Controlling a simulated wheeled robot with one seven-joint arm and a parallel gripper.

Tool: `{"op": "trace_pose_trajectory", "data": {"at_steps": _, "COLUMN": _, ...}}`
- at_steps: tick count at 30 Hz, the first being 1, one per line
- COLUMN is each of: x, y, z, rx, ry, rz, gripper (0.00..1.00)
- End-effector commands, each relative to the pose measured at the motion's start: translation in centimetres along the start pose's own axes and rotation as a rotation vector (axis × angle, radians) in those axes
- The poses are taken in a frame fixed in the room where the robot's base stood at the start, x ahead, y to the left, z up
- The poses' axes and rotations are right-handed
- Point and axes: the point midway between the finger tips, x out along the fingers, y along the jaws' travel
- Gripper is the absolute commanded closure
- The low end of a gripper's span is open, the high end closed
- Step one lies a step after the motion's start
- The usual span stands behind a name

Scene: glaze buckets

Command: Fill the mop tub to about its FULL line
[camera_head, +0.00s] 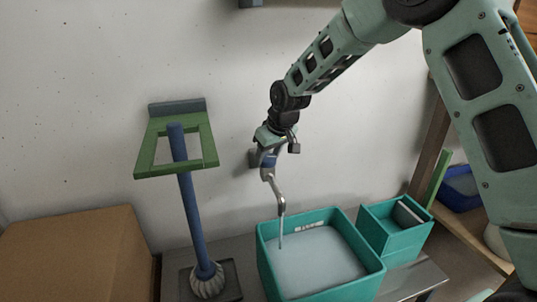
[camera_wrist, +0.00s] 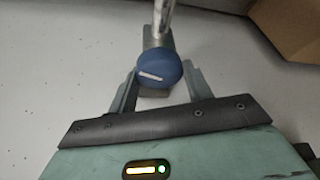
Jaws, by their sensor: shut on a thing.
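The teal mop tub (camera_head: 264,262) stands on the bench under a wall tap (camera_head: 275,185). Pale liquid (camera_head: 318,262) covers its floor and reaches well up the walls. A pale marking (camera_head: 310,225) shows on the inner back wall, just above the liquid; its lettering is too small to read. A thin stream (camera_head: 281,240) runs from the spout down into the tub. My gripper (camera_head: 267,158) is at the tap, shut on its blue knob. In the wrist view the blue knob (camera_wrist: 160,68), with a white bar mark, sits between my gripper's fingers (camera_wrist: 158,88).
A smaller teal bin (camera_head: 400,240) stands right of the tub. A blue-handled mop (camera_head: 190,215) stands at the left, through a green wall bracket (camera_head: 210,148). A cardboard box (camera_head: 75,255) is at far left. A wooden shelf with a blue basin (camera_head: 460,187) is at right.

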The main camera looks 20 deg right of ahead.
Motion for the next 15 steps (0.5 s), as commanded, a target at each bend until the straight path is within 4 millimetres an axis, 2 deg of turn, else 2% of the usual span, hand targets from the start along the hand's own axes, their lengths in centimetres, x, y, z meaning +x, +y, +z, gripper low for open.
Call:
{"op": "trace_pose_trajectory", "data": {"at_steps": 7, "x": -0.65, "y": 0.20, "z": -0.23, "rx": -0.123, "ry": -0.004, "rz": -0.054, "gripper": 0.73}}
{"op": "trace_pose_trajectory", "data": {"at_steps": 15, "x": -0.45, "y": 0.25, "z": -0.19, "rx": -0.315, "ry": -0.003, "rz": -0.135, "gripper": 0.73}}
